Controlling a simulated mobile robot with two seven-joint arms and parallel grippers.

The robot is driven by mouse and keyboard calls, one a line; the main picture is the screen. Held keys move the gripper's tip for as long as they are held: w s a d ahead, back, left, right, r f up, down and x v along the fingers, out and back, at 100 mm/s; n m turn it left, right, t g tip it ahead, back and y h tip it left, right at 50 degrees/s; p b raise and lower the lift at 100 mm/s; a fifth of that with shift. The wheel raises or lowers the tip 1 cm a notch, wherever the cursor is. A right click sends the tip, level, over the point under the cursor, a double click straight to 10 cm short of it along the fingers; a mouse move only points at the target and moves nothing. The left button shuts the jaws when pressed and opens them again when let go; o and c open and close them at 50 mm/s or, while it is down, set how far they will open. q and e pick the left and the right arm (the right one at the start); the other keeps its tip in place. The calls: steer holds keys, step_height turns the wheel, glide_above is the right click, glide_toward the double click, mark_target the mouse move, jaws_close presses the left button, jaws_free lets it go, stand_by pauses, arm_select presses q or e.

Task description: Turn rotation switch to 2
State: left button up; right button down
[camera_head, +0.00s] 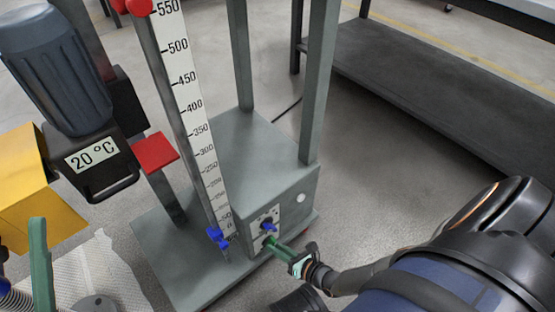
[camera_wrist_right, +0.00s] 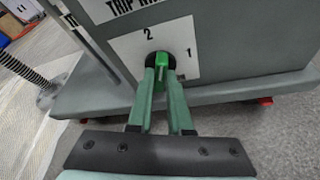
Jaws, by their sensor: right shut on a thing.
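The rotation switch is a green knob (camera_wrist_right: 160,64) on a white plate marked 2 and 1, low on the grey stand. In the wrist view the 2 is above the knob, slightly left, and the 1 is to its right. My right gripper (camera_head: 271,243) is shut on the knob, with one green finger on each side. The knob is mostly hidden by the fingers in the head view, and its exact setting is hard to tell. A green finger of my left gripper (camera_head: 40,262) shows at the lower left; its opening is unclear.
A blue knob (camera_head: 268,225) is just above the switch. A blue pointer (camera_head: 217,237) sits low on the measuring scale (camera_head: 188,95). A grey motor unit (camera_head: 57,70) and yellow block (camera_head: 35,190) are at left. Open floor lies to the right, before a dark bench (camera_head: 440,95).

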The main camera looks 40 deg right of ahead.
arm_select(q)
steer(key=shift+r, duration=0.2)
arm_select(e)
steer(key=shift+a+n+h, duration=0.1)
steer(key=shift+n+h, duration=0.5)
steer(key=shift+n, duration=0.2)
steer(key=c, duration=0.8)
jaws_free()
steer(key=shift+c, duration=0.2)
arm_select(q)
steer(key=shift+s, duration=0.1)
arm_select(e)
steer(key=shift+s+r, duration=0.1)
